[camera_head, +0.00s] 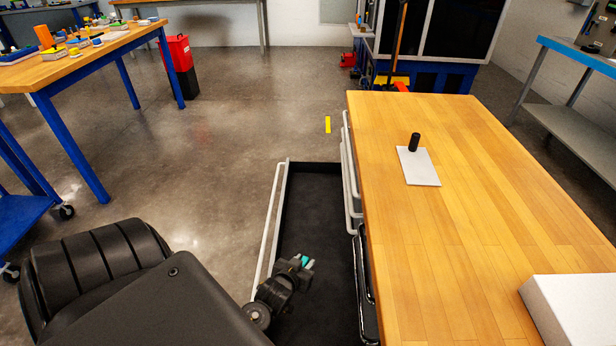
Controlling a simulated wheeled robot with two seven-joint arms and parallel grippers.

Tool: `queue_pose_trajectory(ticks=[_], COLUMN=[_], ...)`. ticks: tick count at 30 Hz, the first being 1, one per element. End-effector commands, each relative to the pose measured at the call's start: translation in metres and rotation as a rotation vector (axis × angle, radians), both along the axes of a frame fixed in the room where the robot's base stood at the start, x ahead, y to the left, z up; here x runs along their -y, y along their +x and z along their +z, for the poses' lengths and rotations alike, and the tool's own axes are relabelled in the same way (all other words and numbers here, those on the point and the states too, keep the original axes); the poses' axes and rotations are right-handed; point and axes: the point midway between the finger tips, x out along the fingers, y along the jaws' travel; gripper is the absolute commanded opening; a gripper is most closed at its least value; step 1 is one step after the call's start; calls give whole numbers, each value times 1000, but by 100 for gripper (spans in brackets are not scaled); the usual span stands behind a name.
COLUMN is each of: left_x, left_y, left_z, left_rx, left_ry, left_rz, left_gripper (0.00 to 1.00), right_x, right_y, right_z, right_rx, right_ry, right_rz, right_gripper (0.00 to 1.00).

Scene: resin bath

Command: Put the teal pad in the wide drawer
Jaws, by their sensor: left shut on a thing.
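The wide drawer (316,192) is pulled out from the left side of the wooden workbench (470,200). Its dark floor is bare where I can see it, and a pale rail runs along its outer front. My left gripper (303,263) reaches over the open drawer from the lower left and is shut on the teal pad (306,261). Only a small teal piece shows between the fingers; the rest is hidden. I cannot tell how high the pad is above the drawer floor. My right gripper is not in view.
On the benchtop are a white plate with a black upright cylinder (414,142) and a white box (575,308) at the front right. More handles (350,175) line the bench side. A table with colored items (75,62) stands back left. Floor left of the drawer is clear.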

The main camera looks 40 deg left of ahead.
Motion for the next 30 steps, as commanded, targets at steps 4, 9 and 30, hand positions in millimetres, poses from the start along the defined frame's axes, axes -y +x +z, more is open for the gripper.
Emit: queue_pose_trajectory(ticks=[4,9,30], left_x=[-13,-21,-25], left_y=[18,30,36], left_z=[-33,-49,-88], left_rx=[-4,-2,-2], left_ry=[2,0,-1], left_rz=[-1,-4,-4], left_gripper=[9,9,9], right_x=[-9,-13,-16], right_y=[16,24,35], right_z=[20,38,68], right_rx=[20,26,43], right_ry=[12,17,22], right_rz=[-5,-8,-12], right_gripper=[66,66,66])
